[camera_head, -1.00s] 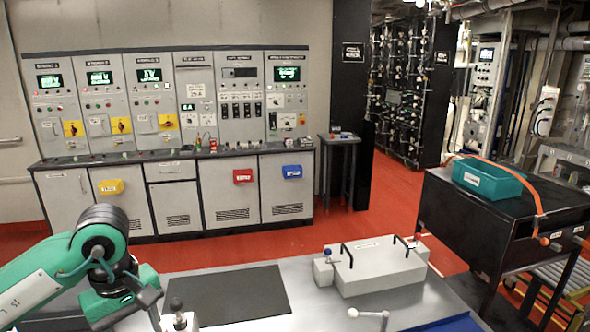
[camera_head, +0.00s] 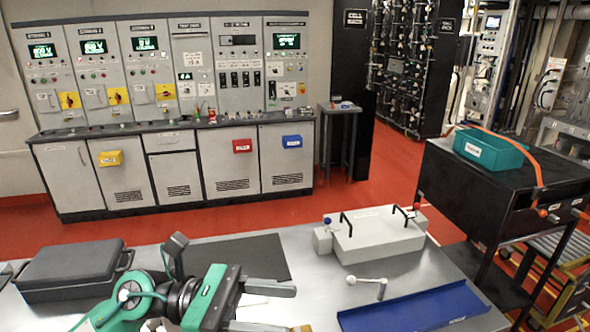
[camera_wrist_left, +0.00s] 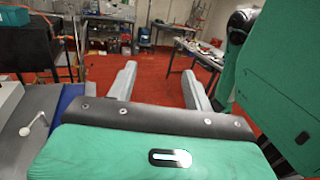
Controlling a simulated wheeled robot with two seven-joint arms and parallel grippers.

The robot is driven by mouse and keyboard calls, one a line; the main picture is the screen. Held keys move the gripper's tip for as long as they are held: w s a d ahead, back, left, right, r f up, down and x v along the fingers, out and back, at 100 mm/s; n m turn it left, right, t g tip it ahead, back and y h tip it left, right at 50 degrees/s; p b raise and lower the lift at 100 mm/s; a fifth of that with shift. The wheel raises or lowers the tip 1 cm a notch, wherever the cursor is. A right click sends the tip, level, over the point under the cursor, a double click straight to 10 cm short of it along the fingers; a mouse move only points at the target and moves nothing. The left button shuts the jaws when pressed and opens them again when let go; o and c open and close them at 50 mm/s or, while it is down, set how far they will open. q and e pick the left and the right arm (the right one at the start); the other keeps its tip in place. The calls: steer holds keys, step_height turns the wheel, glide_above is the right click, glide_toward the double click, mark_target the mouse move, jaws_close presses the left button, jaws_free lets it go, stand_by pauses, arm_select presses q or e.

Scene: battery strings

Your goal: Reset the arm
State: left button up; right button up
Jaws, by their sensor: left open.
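My left arm, green with black joints, comes in at the bottom of the head view, low over the grey bench (camera_head: 420,270). Its left gripper (camera_head: 276,308) points right, fingers apart, with nothing between them. In the left wrist view the two grey fingers (camera_wrist_left: 160,85) are spread, with red floor beyond them. The lower finger is partly cut off by the head view's bottom edge. My right gripper is in neither view.
On the bench are a dark case (camera_head: 72,268), black mat (camera_head: 230,256), grey box with handles (camera_head: 372,238), small metal crank (camera_head: 368,283) and blue tray (camera_head: 415,308). A black cart (camera_head: 470,200) with a teal bin (camera_head: 490,150) stands right. Cabinets line the back.

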arm_select(q)
steer(key=w+a+r+n+t, duration=0.1)
steer(key=w+a+n+t, duration=0.25)
steer(key=n+t, duration=0.75)
steer(key=w+a+r+n+t, duration=0.2)
steer(key=w+a+n+t, duration=0.15)
steer(key=n+t, duration=0.75)
steer(key=w+a+f+n+g+y, duration=0.1)
steer(key=a+f+n+y, duration=0.4)
steer(key=f+n+y, duration=0.55)
steer(key=w+a+f+n+g+y, duration=0.15)
steer(key=a+f+n+y, duration=0.5)
steer(key=n, duration=0.65)
steer(key=s+a+f+n+g+y, duration=0.1)
steer(key=s+f+n+g, duration=0.7)
steer(key=s+f+g, duration=1)
steer(key=s+f+t, duration=0.2)
steer(key=f, duration=1.6)
steer(key=s+f+t, duration=0.1)
steer(key=s+f, duration=0.2)
steer(key=f, duration=1.5)
steer(key=s+a+f, duration=0.1)
steer(key=s+f, duration=0.8)
steer(key=s+a+f, duration=0.2)
steer(key=s+f, duration=0.7)
steer(key=shift+s+a+f+g, duration=0.2)
steer(key=shift+a+g, duration=0.1)
steer(key=shift+g, duration=0.15)
